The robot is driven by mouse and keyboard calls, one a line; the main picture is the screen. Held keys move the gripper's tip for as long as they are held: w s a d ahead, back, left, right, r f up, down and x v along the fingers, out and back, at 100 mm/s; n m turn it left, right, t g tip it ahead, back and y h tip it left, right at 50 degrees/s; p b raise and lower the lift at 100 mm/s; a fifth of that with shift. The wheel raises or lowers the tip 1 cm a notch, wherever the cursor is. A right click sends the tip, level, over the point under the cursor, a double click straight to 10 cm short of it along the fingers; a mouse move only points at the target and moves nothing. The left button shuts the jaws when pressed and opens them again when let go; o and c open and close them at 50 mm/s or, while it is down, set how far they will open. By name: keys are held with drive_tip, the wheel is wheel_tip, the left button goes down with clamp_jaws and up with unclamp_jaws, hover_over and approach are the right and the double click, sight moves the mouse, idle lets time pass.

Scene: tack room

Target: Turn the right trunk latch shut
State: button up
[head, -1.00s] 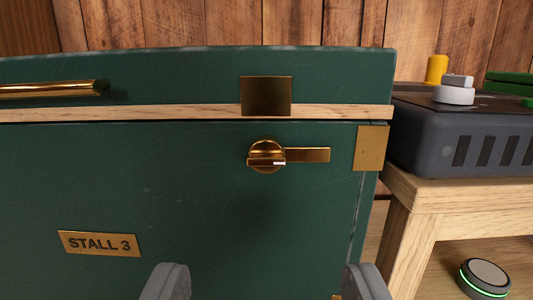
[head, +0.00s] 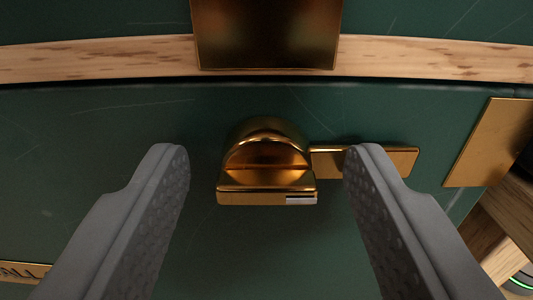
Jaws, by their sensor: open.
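The right trunk latch (head: 266,168) is a brass turn knob on the front of the green trunk (head: 120,150). Its grip bar lies level, with a small pale mark at its right end. A flat brass arm (head: 390,160) reaches out to the right of the knob. A brass plate (head: 266,35) sits above it across the wooden strip. My gripper (head: 268,165) is open and empty, one grey finger on each side of the knob. The right finger overlaps the brass arm in view; I cannot tell whether they touch. Both fingers look apart from the knob.
A pale wooden strip (head: 100,58) runs along the lid seam. A brass corner plate (head: 495,145) is at the right edge of the trunk. Part of a wooden stand (head: 490,235) shows at the lower right. The name plate (head: 22,273) is partly cut off at the lower left.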

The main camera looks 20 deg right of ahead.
drive_tip(key=c, duration=1)
drive_tip(key=shift+o, duration=0.2)
drive_tip(key=shift+n, duration=0.3)
drive_tip(key=n, duration=0.3)
drive_tip(key=shift+a+n, duration=0.1)
drive_tip(key=shift+n, duration=0.3)
drive_tip(key=n, duration=0.9)
drive_tip(key=shift+a+f, duration=0.1)
drive_tip(key=shift+f+n, duration=0.1)
drive_tip(key=shift+n, duration=2.2)
